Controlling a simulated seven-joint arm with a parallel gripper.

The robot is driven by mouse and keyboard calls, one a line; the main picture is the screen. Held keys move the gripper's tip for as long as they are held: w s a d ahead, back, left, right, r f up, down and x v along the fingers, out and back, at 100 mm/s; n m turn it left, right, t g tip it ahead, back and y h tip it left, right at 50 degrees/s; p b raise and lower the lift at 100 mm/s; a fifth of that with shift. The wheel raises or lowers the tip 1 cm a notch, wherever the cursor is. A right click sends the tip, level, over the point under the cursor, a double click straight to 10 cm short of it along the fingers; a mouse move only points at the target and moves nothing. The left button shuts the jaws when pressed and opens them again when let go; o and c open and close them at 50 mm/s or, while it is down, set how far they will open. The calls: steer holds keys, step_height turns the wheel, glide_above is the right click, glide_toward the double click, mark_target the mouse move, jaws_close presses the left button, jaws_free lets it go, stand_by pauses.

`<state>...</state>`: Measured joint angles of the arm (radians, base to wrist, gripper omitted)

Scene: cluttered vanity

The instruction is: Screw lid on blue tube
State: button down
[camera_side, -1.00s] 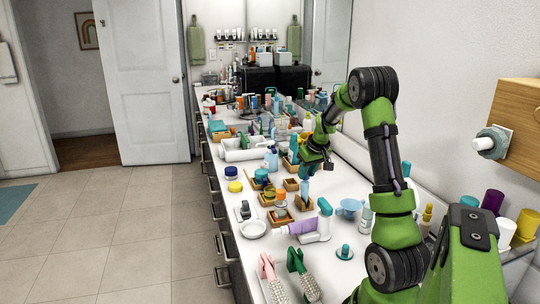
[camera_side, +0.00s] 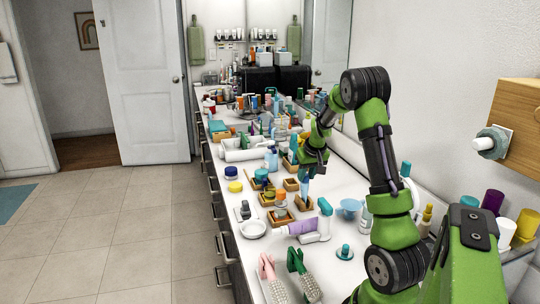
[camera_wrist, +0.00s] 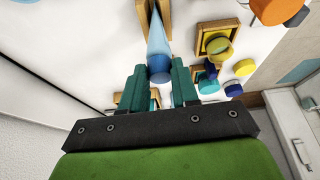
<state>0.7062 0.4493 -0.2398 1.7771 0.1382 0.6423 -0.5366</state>
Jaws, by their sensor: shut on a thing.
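The light blue tube (camera_wrist: 158,38) stands in a wooden holder (camera_wrist: 150,14) in the wrist view, tapering toward it. A darker blue lid (camera_wrist: 160,73) is at the tube's near end, lined up with it; I cannot tell how tightly it sits. My gripper (camera_wrist: 158,82) has its teal fingers on either side of the lid, shut on it. In the side view my gripper (camera_side: 311,172) is directly above the blue tube (camera_side: 304,187), which stands upright in its wooden holder (camera_side: 304,203). The lid is hidden there by the fingers.
Wooden trays (camera_side: 280,217) with small jars stand to the left of the tube. A purple tube (camera_side: 298,226), a teal-topped white bottle (camera_side: 325,220) and a light blue cup (camera_side: 350,207) are nearer the camera. Crowded bottles fill the counter behind.

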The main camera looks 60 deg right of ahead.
steer(key=shift+w+m+g+h, duration=0.1)
steer(key=shift+m+g+h, duration=0.25)
steer(key=shift+m, duration=0.95)
steer(key=shift+w+a+m+g+h, duration=0.15)
steer(key=shift+m+g+h, duration=0.1)
steer(key=shift+m, duration=0.45)
steer(key=m+g, duration=0.1)
steer(key=m, duration=0.2)
steer(key=shift+w+m+g, duration=0.25)
steer(key=shift+m+g, duration=0.25)
steer(key=shift+m, duration=0.6)
steer(key=m+g, duration=0.1)
steer(key=m, duration=0.1)
steer(key=shift+m, duration=0.3)
steer(key=m+g, duration=0.1)
steer(key=m, duration=0.3)
steer(key=shift+w+m+g, duration=0.15)
steer(key=shift+m+g, duration=0.15)
steer(key=shift+g, duration=0.1)
